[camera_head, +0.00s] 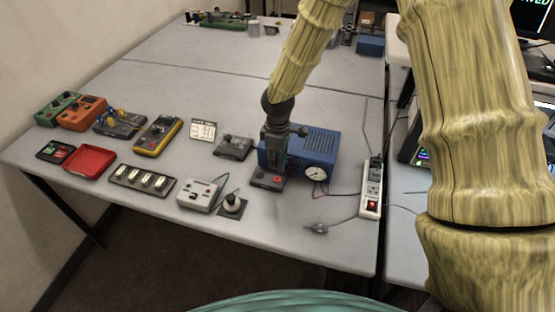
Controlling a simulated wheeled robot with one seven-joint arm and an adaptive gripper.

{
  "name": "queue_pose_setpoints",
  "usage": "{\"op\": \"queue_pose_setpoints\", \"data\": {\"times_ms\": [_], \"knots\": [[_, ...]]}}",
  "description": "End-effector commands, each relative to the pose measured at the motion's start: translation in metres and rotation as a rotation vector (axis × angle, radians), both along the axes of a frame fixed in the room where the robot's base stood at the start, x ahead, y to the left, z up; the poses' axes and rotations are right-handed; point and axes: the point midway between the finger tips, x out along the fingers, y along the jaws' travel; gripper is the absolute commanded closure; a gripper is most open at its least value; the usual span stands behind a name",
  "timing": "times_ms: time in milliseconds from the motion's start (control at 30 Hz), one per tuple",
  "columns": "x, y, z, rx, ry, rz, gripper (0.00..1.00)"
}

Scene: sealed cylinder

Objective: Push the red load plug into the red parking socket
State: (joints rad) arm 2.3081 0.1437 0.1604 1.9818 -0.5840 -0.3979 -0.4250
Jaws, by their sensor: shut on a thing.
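My gripper (273,158) points down over a small dark block (258,182) near the front of the table. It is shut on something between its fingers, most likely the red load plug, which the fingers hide. A small red spot (277,180) shows on the block's top just below the fingertips, and it looks like the red parking socket. I cannot tell from this view whether plug and socket touch.
A blue box (318,143) with a dial and thin wires stands just right of my gripper. A power strip (372,188) lies at the right edge. A grey device (233,147), a white switch box (198,195) and a round knob (232,204) are to the left.

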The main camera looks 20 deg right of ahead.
Motion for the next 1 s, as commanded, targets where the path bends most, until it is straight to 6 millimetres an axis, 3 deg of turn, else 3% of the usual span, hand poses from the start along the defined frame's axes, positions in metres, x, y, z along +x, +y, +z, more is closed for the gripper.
{"op": "queue_pose_setpoints", "data": {"times_ms": [600, 1000], "knots": [[0.0, 0.001, -0.047, 0.0, 0.002, 0.002, 1.0], [0.0, 0.001, -0.052, 0.0, 0.001, 0.002, 1.0]]}}
